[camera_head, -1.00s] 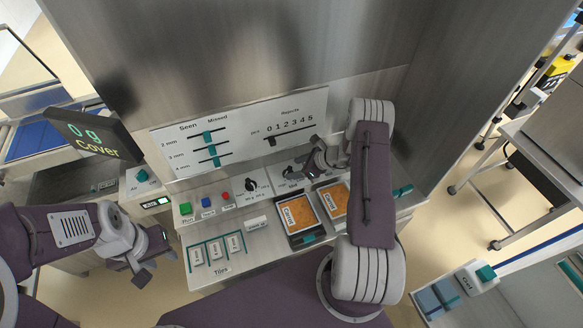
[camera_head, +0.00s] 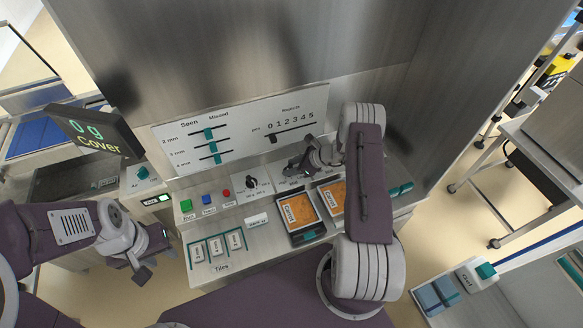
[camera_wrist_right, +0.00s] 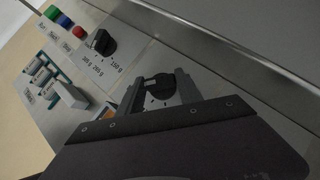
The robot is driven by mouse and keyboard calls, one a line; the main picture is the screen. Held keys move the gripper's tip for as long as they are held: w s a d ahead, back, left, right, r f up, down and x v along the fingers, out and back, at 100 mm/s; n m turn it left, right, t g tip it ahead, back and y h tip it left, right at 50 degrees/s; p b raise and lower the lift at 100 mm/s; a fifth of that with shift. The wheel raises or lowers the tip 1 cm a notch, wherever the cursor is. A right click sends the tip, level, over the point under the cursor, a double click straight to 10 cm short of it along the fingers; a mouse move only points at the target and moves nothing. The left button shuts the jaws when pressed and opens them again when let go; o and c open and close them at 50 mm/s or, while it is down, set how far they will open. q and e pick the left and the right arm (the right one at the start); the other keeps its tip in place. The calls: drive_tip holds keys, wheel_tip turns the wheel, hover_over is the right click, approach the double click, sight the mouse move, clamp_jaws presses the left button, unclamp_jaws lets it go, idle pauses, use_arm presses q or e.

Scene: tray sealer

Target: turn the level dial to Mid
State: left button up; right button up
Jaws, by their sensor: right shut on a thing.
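The level dial (camera_wrist_right: 158,88) is a black knob on a light panel with tick marks, seen in the right wrist view between the fingers of my right gripper (camera_wrist_right: 160,90). The right gripper is shut on this dial. In the head view the right gripper (camera_head: 292,166) reaches the console from the right, and it hides most of the dial and its labels. My left gripper (camera_head: 146,262) hangs empty at the lower left, clear of the console; its fingers look apart.
A second black dial with gram markings (camera_head: 251,182) sits left of the level dial. Green (camera_head: 186,205), blue (camera_head: 206,200) and red (camera_head: 226,194) buttons stand further left. Two orange-filled trays (camera_head: 298,210) lie in front. A slider board (camera_head: 240,130) stands behind.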

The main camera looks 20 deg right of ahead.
drive_tip(key=n+g+y+b, duration=0.1)
drive_tip(key=n+b, duration=0.1)
drive_tip(key=b, duration=0.2)
drive_tip(key=n+g+b, duration=0.2)
drive_tip(key=b, duration=0.2)
drive_tip(key=n+g+y+b, duration=0.1)
drive_tip(key=n+b, duration=0.2)
drive_tip(key=b, duration=0.1)
drive_tip(key=shift+w+d+f+g+y, duration=0.25)
drive_tip(key=shift+w+f+g+y, duration=0.05)
drive_tip(key=shift+w, duration=0.1)
use_arm(q)
wheel_tip(320, 180, down, 15)
drive_tip(key=b, duration=0.2)
use_arm(e)
drive_tip(key=shift+r+n+g, duration=0.35)
drive_tip(key=shift+n+g, duration=0.35)
drive_tip(key=shift+n, duration=0.1)
drive_tip(key=o, duration=1.4)
drive_tip(key=shift+a, duration=0.1)
use_arm(q)
drive_tip(key=shift+r, duration=0.1)
